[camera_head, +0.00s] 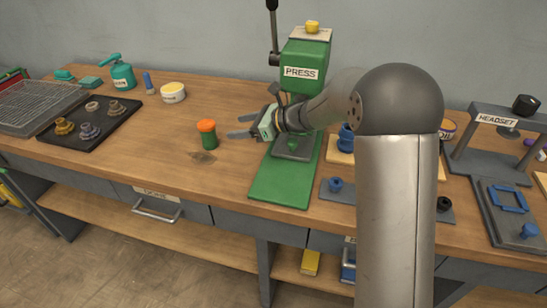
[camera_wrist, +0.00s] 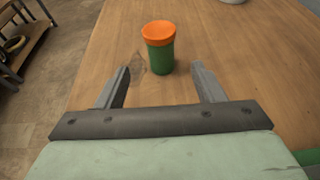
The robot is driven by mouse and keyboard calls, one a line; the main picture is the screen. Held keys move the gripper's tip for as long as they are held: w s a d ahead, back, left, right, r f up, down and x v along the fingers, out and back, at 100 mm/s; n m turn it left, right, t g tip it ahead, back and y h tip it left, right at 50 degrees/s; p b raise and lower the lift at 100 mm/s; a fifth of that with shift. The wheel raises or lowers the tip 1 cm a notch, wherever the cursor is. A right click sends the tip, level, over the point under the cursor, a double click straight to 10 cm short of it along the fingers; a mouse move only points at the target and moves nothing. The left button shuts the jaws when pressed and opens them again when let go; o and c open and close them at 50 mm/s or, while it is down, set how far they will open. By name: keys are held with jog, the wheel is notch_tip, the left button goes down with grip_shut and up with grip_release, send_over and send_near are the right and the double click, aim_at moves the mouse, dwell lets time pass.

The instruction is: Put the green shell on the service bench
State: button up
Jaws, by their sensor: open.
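A green cylinder with an orange cap, which looks like the green shell (camera_head: 209,142), stands upright on the wooden service bench (camera_head: 170,150) left of the green press. In the wrist view the green shell (camera_wrist: 160,55) stands just beyond my fingertips, roughly centred between them. My gripper (camera_head: 240,126) is open and empty, to the right of the shell, pointing left toward it. In the wrist view both fingers of my gripper (camera_wrist: 160,72) are spread with bare bench between them. The shell and fingers look apart.
The green press (camera_head: 290,185) stands close behind my gripper. A black tray (camera_head: 90,125) with several ring parts, a white tub (camera_head: 173,92) and a teal oil can (camera_head: 122,75) are to the left. The bench is clear in front of the shell. A headset stand (camera_head: 490,140) is at the right.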

jog(key=s+d+n, duration=0.1)
jog(key=s, duration=0.1)
jog(key=s+d+n+g+h, duration=0.1)
jog(key=s+n, duration=0.1)
jog(key=s, duration=0.1)
jog(key=s+n+h, duration=0.1)
jog(key=s, duration=0.1)
jog(key=shift+s+d+n+g, duration=0.3)
jog(key=shift+s+d+g, duration=0.05)
jog(key=shift+d+g, duration=0.05)
jog(key=s+d+n+h, duration=0.1)
jog(key=s+d+n, duration=0.1)
jog(key=s, duration=0.2)
jog(key=s+d+f+n+g+h, duration=0.1)
jog(key=s+d+n+h, duration=0.1)
jog(key=s, duration=0.2)
jog(key=s+d+f+n+h, duration=0.1)
jog(key=s+d+n, duration=0.1)
jog(key=s+d, duration=0.1)
jog(key=shift+s+n+g, duration=0.4)
jog(key=shift+s, duration=0.35)
jog(key=s+d+f+n+h, duration=0.1)
jog(key=s+d+n+h, duration=0.2)
jog(key=s+d+n, duration=0.2)
jog(key=s+d+f+n+h, duration=0.2)
jog(key=s+d+n+h, duration=0.2)
jog(key=s+d, duration=0.4)
jog(key=shift+s+f+n, duration=0.25)
jog(key=shift+s+n, duration=0.25)
jog(key=shift+s, duration=0.55)
